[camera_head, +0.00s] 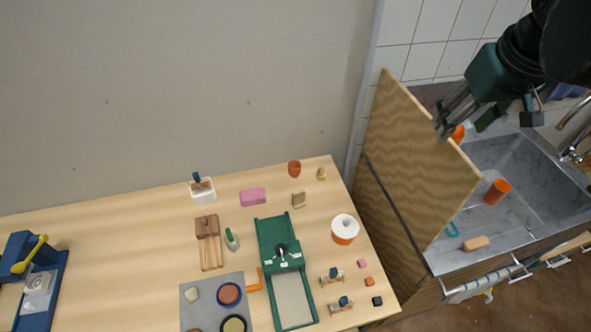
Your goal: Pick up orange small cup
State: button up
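An orange cup (497,191) stands in the grey sink (535,160) at the right. A second, partly hidden orange item (458,134) shows just behind the top edge of the upright wooden panel, close below my gripper. A small reddish-orange cup-like pot (294,168) stands at the back of the wooden table. I cannot tell for sure which is the small cup. My gripper (442,130) hangs over the panel's upper edge at the upper right, pointing down and left. Its fingers look empty, but their gap is not clear.
The wooden panel (410,160) stands between table and sink. A tan block (475,243) and a teal item (452,229) lie near the sink's front. A tap (575,125) rises at right. The table (130,250) holds a green tool, a white-orange roll and several small items.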

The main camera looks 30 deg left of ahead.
jog(key=w+a+n+g, duration=0.1)
jog(key=w+a+n, duration=0.3)
jog(key=a, duration=0.8)
jog(key=n+g+h+b, duration=0.1)
jog(key=n+g+b, duration=0.15)
jog(key=n, duration=0.35)
send_over(295, 166)
jog(key=s+d+p, duration=0.1)
jog(key=s, duration=0.1)
notch_tip(295, 166, down, 9)
notch_tip(295, 166, down, 30)
jog(key=shift+a+g, duration=0.1)
jog(key=shift+g, duration=0.15)
jog(key=shift+f, duration=1.2)
jog(key=shift+w+f, duration=0.1)
jog(key=shift+f, duration=2.5)
